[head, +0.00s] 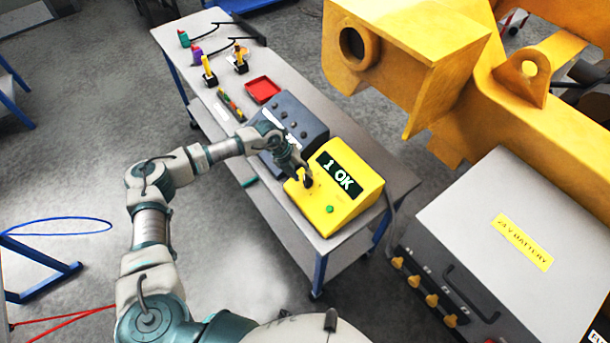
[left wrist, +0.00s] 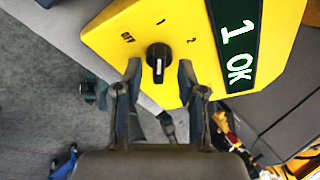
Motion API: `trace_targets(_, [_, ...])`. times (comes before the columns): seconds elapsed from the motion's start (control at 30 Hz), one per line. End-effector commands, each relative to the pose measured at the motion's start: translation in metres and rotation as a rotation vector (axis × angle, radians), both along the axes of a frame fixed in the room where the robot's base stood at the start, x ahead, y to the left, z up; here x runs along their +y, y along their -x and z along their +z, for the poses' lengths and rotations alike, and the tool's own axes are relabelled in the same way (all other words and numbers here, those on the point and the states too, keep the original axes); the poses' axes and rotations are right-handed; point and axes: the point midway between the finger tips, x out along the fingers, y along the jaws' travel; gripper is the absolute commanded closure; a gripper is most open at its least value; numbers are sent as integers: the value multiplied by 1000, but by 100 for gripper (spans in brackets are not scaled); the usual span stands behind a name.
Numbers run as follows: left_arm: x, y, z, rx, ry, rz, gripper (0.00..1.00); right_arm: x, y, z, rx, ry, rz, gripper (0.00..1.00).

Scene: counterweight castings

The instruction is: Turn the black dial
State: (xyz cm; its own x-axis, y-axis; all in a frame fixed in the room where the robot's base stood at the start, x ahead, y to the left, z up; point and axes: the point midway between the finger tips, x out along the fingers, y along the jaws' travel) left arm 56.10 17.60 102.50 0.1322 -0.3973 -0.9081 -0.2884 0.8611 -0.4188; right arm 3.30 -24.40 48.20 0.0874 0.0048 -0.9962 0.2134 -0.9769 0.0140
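The black dial (left wrist: 158,62) sits on the yellow box (head: 343,205), among the labels OFF, 1 and 2. A pale mark runs upright on its face, in line with the 1. The box's display (head: 339,175) reads "1 OK". My left gripper (head: 303,175) is over the box's left part and hides much of the dial in the head view. In the left wrist view my left gripper (left wrist: 159,70) is open, one fingertip on each side of the dial with gaps between. My right gripper is not in view.
A grey box with knobs (head: 291,120) stands beside the yellow box on the bench (head: 196,62). Farther back are a red tray (head: 263,90) and two joysticks (head: 208,72). A large battery case (head: 500,245) and a yellow machine frame (head: 520,100) stand to the right.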

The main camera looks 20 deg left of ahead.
Motion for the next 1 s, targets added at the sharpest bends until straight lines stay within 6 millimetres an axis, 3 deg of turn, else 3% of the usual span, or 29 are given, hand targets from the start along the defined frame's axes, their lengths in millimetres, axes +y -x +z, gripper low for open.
trace_targets(0.2, [-10, -3, -23, 1, -1, 0, 60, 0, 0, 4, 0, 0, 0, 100])
trace_targets(0.53, [-13, -4, -28, 0, 0, -1, 60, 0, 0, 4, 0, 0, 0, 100])
trace_targets(0.57, [-13, -4, -28, 0, 0, -1, 63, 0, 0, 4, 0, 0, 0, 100])
trace_targets(0.7, [-12, -4, -28, 0, 0, -1, 98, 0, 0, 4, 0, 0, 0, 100])
trace_targets(1.0, [-12, -4, -28, -6, -9, -20, 100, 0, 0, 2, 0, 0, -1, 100])
